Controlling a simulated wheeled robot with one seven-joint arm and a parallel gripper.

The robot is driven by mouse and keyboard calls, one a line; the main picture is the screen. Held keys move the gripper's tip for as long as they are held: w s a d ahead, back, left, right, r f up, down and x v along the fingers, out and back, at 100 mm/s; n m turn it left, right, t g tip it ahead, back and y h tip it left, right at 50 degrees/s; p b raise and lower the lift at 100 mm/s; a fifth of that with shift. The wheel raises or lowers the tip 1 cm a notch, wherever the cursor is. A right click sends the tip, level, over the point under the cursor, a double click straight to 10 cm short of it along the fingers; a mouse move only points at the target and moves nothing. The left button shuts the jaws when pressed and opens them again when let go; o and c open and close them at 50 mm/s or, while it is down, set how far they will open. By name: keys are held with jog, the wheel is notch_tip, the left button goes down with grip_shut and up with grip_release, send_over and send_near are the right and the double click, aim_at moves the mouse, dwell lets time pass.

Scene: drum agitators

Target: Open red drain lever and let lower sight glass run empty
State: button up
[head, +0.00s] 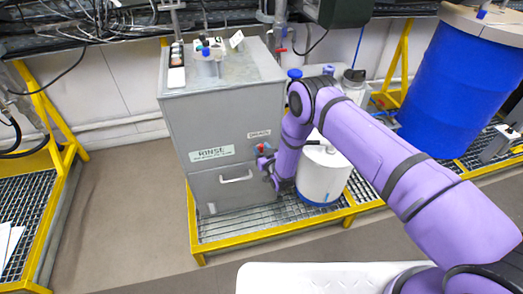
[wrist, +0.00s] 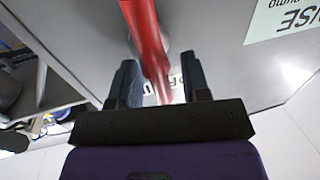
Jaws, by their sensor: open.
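The red drain lever (wrist: 146,35) runs down from the top of the wrist view and reaches between the two dark fingers of my gripper (wrist: 160,85). The fingers are apart, one on each side of the lever, with a gap showing. In the head view, a small red part of the lever (head: 261,148) shows below the DRAIN label (head: 259,134), with my gripper (head: 267,166) right beside it. The lever is on the front of the grey RINSE tank (head: 226,125). I cannot make out the lower sight glass clearly.
A white drum (head: 325,177) with a blue base stands close right of my gripper on a yellow-edged grating (head: 225,228). The tank has a pale handle (head: 236,177) below the label. A large blue drum (head: 440,95) stands at the right. The floor (head: 125,210) left of the tank is clear.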

grip_shut()
jog(key=shift+d, duration=0.1)
jog(key=shift+w+d+f+m+t+h, duration=0.1)
jog(key=shift+d+f+m+t+h, duration=0.35)
jog(key=shift+m, duration=2.9)
jog(key=shift+w+d+f+m+t+h, duration=0.1)
jog(key=shift+d+f+m+t+h, duration=0.4)
jog(key=shift+m, duration=2.8)
jog(key=shift+d+f+m+t+h, duration=0.15)
jog(key=shift+m+t+h, duration=0.4)
jog(key=shift+m, duration=2.8)
jog(key=shift+a, duration=0.15)
grip_release()
